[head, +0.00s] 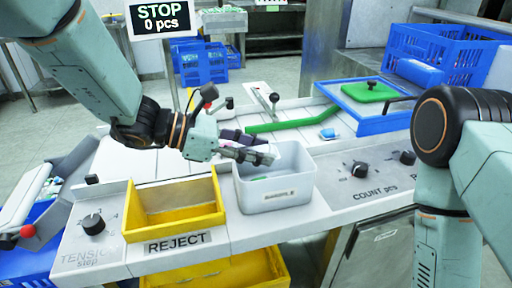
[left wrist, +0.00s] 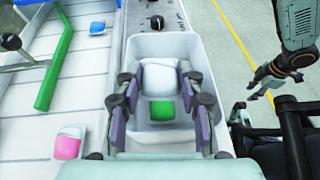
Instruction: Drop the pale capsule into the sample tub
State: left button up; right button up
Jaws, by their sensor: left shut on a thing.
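The pale capsule (left wrist: 160,76) is a white, rounded piece between the fingers of my left gripper (left wrist: 160,100) in the left wrist view. The left gripper is shut on it, above the open sample tub (left wrist: 205,47). A green patch (left wrist: 162,110) shows just below the white piece; I cannot tell whether it belongs to it. In the head view the left gripper (head: 262,157) reaches over the white tub (head: 276,192), and its fingers mostly hide the capsule. My right gripper (left wrist: 262,84) shows small at the right of the left wrist view, its fingers apart, away from the tub.
A yellow REJECT bin (head: 176,208) stands left of the tub. A blue-and-white capsule (left wrist: 97,28) and a pink-and-white capsule (left wrist: 68,145) lie on the white deck. The COUNT knob (head: 359,169) is right.

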pick_arm(q)
jog(key=o, duration=0.6)
jog(key=shift+r, duration=0.1)
jog(key=shift+c, duration=0.2)
jog(key=o, duration=0.4)
jog(key=v, duration=1.2)
